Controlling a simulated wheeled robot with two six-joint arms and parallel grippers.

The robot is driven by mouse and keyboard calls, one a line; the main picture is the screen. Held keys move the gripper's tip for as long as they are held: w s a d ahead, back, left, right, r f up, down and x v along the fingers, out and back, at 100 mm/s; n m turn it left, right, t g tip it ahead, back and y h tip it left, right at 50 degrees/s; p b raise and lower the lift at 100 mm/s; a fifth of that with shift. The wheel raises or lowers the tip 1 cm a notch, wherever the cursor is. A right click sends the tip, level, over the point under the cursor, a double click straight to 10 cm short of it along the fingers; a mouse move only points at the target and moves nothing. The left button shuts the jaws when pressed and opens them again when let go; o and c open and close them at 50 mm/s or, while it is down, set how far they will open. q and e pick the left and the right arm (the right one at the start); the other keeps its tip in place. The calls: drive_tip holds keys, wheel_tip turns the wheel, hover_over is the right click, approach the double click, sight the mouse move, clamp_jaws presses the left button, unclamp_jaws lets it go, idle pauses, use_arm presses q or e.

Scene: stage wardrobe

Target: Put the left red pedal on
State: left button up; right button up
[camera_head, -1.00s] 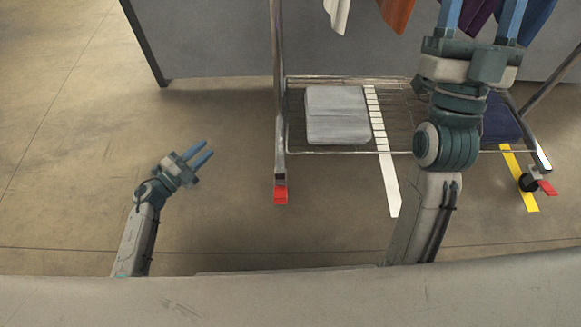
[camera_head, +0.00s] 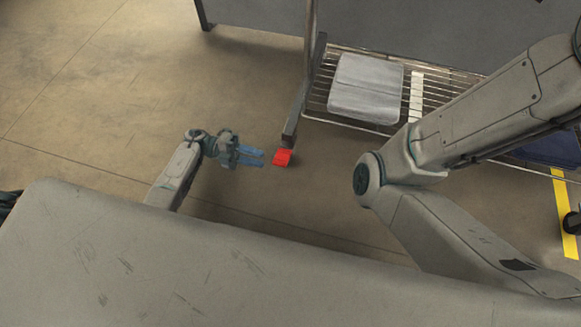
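The left red pedal (camera_head: 282,157) is at the foot of the clothes rack's left upright (camera_head: 298,108), low near the floor. My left gripper (camera_head: 262,158) is just left of the pedal, its two blue fingers pointing right towards it. A gap shows between the fingers, and nothing is between them. The fingertips look close to the pedal; I cannot tell whether they touch it. My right arm crosses the right side of the picture, and its gripper is out of view.
The rack's wire shelf (camera_head: 440,88) holds a folded grey cloth (camera_head: 366,87) and a dark blue item (camera_head: 550,148). A yellow floor strip (camera_head: 562,205) and a dark caster (camera_head: 572,223) are at the right. Open floor (camera_head: 110,100) lies to the left.

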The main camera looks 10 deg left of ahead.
sight(286, 164)
use_arm(q)
drive_tip(key=d+b, duration=0.1)
drive_tip(key=d, duration=0.4)
drive_tip(key=d+b, duration=0.1)
drive_tip(key=d, duration=0.3)
drive_tip(key=shift+s+d, duration=0.2)
drive_tip(key=shift+d, duration=0.2)
clamp_jaws()
